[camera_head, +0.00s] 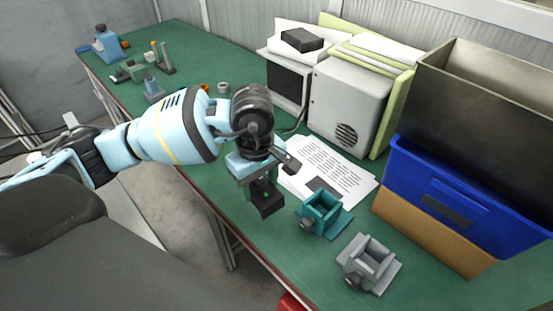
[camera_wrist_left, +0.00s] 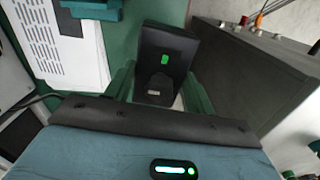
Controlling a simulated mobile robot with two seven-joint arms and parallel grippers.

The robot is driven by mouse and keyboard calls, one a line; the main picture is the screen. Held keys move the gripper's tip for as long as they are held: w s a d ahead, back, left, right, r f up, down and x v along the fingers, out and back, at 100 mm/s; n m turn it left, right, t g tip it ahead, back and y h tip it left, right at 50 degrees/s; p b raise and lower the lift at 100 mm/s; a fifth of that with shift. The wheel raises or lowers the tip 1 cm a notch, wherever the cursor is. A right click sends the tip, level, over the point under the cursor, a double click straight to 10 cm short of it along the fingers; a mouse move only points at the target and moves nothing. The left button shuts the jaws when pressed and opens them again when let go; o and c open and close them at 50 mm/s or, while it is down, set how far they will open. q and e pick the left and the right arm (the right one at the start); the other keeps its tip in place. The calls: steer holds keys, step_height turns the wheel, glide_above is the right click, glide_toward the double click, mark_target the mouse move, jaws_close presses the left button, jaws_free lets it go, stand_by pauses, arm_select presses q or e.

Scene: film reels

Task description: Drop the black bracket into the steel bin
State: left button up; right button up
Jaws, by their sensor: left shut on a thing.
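The black bracket (camera_head: 268,208) is in my left gripper (camera_head: 262,190), which is shut on it near the front edge of the green table. In the left wrist view the bracket (camera_wrist_left: 166,55) is a dark plate with a small green mark, between the green fingers of my left gripper (camera_wrist_left: 160,92). I cannot tell whether the bracket touches the tabletop. The steel bin (camera_head: 480,115) is a dark open box at the right, on top of a blue crate. Its floor is mostly hidden. My right gripper is not in view.
The blue crate (camera_head: 450,190) stands on a cardboard box (camera_head: 425,228). A teal vice (camera_head: 322,217) and a grey vice (camera_head: 369,263) stand right of my left gripper. Printed sheets (camera_head: 335,172) lie behind, before a grey speaker-like box (camera_head: 348,105). Small tools stand at the far left.

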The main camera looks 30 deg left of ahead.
arm_select(q)
steer(key=s+r+m, duration=0.2)
steer(key=s+m, duration=0.4)
steer(key=m, duration=0.6)
steer(key=shift+s+d+m, duration=0.25)
steer(key=shift+d+m, duration=0.15)
